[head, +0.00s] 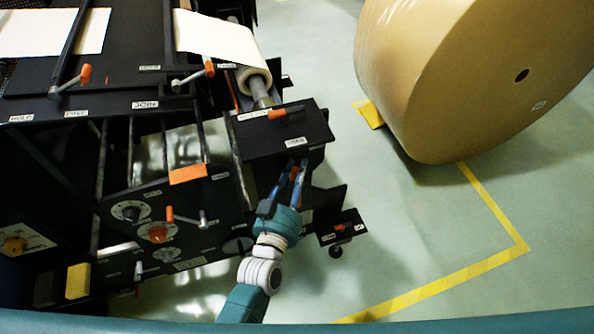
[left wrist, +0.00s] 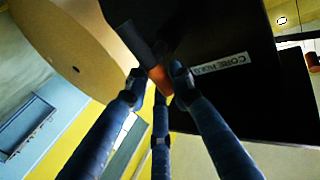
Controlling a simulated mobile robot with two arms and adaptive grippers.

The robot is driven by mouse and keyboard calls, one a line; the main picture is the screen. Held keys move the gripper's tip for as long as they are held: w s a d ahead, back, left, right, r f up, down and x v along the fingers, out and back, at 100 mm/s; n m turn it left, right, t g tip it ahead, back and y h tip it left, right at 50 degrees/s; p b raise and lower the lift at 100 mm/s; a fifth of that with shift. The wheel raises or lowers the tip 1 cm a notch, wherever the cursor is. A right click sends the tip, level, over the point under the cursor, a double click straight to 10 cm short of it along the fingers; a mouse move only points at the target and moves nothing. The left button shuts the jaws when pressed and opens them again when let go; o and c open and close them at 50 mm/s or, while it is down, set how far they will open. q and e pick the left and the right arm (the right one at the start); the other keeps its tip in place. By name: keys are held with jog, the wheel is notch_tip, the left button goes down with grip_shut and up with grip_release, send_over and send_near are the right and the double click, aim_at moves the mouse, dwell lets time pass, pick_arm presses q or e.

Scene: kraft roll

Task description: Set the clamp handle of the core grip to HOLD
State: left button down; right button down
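The core grip is most likely the black box (head: 285,130) at the end of the roll shaft. In the left wrist view its dark face carries a white label (left wrist: 219,64) that seems to read CORE HOLD. A dark handle with an orange end (left wrist: 160,80) sticks out beside the label. My left gripper (head: 297,166) is at the near side of the box. In the left wrist view its fingers (left wrist: 157,78) stand spread around the orange end; whether they touch it is unclear. The handle is mostly hidden in the head view. My right gripper is not in view.
Another orange-tipped lever (head: 287,112) lies on top of the box. Dials and an orange-tipped lever (head: 185,216) sit on the panel to the left. A small black bracket (head: 341,227) juts out at right. A large kraft roll (head: 450,80) stands on the floor behind.

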pick_arm(q)
jog(key=shift+f+b, duration=0.15)
jog(key=shift+b, duration=0.2)
jog(key=shift+a+n+t+b, duration=0.2)
jog(key=shift+n+t+b, duration=0.25)
jog(key=shift+n, duration=0.25)
jog(key=shift+r, duration=0.2)
jog(key=c, duration=1.5)
grip_release()
jog(key=shift+s, duration=0.1)
jog(key=v, duration=1.2)
